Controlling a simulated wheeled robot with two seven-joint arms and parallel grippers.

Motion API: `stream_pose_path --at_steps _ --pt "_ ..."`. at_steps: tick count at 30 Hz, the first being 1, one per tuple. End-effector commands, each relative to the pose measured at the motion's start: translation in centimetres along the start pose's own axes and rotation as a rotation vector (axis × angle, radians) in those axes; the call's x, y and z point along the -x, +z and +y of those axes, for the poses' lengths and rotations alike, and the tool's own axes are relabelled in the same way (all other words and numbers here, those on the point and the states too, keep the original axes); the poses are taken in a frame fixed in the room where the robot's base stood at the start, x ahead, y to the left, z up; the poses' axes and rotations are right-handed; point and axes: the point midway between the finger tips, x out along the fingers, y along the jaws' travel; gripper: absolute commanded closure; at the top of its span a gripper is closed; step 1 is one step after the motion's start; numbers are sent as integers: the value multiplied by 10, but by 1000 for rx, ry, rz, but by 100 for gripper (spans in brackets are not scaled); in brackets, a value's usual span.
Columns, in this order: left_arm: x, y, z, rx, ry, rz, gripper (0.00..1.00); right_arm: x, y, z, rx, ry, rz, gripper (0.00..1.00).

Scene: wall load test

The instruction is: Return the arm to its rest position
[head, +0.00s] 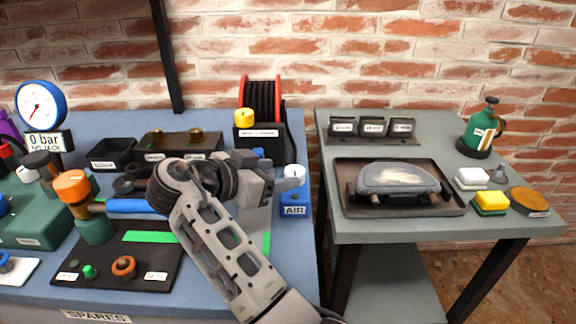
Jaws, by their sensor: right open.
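My right arm (228,250) comes in from the bottom edge, reaches up and left over the blue bench, and bends back at the wrist. My left gripper is not in view.
The blue bench (225,285) holds a gauge (41,105), an orange-capped green valve (75,190), a black mat (100,272) and a red hose reel (260,99). Across a narrow gap, a grey table (400,232) holds a dark tray (350,205), sponges (491,202) and a green bottle (482,130). A brick wall stands behind.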

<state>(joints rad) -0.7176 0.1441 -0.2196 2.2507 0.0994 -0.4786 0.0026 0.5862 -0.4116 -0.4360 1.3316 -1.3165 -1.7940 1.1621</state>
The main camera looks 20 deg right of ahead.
Motion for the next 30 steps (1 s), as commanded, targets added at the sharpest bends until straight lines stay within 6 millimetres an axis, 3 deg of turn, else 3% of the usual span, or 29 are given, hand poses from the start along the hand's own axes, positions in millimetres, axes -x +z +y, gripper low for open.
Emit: stream_pose_path --at_steps 4,16,30 --pt "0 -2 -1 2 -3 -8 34 13 -2 0 1 1 1 41" --pt "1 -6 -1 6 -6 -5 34 16 -5 0 -1 1 1 41" --pt "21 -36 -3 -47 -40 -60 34 44 -72 0 -1 1 1 41"
